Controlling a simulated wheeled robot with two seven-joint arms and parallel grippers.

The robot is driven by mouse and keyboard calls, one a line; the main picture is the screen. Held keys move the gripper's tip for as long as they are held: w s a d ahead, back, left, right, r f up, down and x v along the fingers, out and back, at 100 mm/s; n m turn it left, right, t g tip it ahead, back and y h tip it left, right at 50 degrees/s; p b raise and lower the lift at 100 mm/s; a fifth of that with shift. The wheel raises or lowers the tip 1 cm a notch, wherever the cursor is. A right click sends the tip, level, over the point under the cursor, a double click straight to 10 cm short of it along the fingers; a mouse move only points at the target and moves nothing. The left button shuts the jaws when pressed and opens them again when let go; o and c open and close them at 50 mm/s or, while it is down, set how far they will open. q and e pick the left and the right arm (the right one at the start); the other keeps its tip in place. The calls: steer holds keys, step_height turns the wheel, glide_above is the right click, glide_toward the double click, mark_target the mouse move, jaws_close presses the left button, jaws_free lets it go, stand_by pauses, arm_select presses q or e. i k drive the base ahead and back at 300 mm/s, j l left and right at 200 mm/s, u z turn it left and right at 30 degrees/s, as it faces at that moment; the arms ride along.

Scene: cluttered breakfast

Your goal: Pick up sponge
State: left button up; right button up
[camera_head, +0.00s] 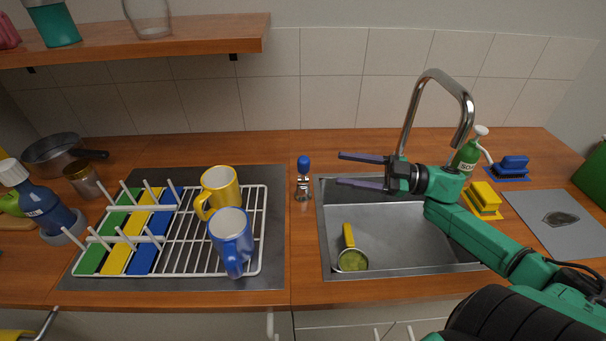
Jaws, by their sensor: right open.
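A yellow block with a green layer, which looks like a sponge (484,197), lies on the counter just right of the sink. A blue block (513,165), perhaps another sponge, lies on a blue mat farther back to the right. My right gripper (341,169) is open and empty over the back left of the sink (398,222), its fingers pointing left. It is well left of both blocks, and my right arm passes close in front of the yellow one. My left gripper is not in view.
The tap (470,110) rises beside my right wrist. A soap bottle (467,155) stands behind the yellow block. A yellow-handled round utensil (349,240) lies in the sink. A rack (180,255) holds a yellow mug (220,185) and a blue mug (231,232).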

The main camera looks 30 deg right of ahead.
mark_target(484, 198)
steer(key=k, duration=1.5)
